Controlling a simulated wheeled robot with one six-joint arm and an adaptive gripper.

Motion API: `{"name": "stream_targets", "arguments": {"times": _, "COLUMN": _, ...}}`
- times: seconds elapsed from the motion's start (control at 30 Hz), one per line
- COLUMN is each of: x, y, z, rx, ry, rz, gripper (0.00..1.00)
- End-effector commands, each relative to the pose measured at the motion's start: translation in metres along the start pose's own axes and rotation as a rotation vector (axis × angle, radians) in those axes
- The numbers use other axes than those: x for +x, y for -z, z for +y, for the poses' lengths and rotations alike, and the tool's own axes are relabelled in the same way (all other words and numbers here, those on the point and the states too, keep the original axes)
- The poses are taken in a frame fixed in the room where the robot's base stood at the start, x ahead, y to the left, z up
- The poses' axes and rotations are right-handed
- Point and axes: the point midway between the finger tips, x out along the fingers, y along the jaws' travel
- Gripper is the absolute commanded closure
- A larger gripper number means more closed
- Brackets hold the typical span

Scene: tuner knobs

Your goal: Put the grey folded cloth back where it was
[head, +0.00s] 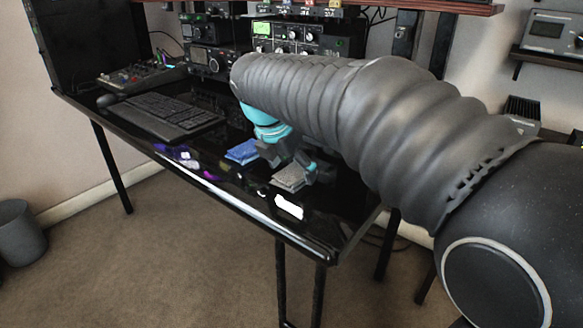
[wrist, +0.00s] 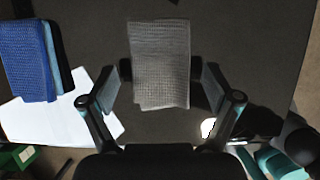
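The grey folded cloth (head: 289,178) looks to be on the glossy black desk, near its front edge, beside the blue folded cloth (head: 242,152). In the wrist view the grey cloth (wrist: 160,62) is upright in the picture, between the two fingers of my gripper (wrist: 160,88). A gap shows on each side of it, so the fingers are open around it and not closed on it. In the head view my gripper (head: 289,160) is low over the desk, its fingers on either side of the grey cloth. The exact height above the desk is hard to tell.
The blue cloth also shows in the wrist view (wrist: 27,62), at the left, with a lighter blue piece beside it. A black keyboard (head: 163,117) lies further left on the desk. Rack equipment (head: 290,38) stands behind. A bright white patch (head: 289,207) shows near the front edge.

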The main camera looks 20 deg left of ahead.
Motion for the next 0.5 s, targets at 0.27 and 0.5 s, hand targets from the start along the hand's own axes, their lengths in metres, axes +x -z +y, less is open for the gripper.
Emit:
{"name": "stream_targets", "arguments": {"times": 0.27, "x": -0.003, "y": 0.0, "z": 0.0, "rx": 0.0, "ry": -0.001, "rz": 0.0, "gripper": 0.11}}
{"name": "stream_targets", "arguments": {"times": 0.5, "x": -0.037, "y": -0.001, "z": 0.001, "rx": 0.0, "ry": -0.003, "rz": -0.001, "gripper": 0.11}}
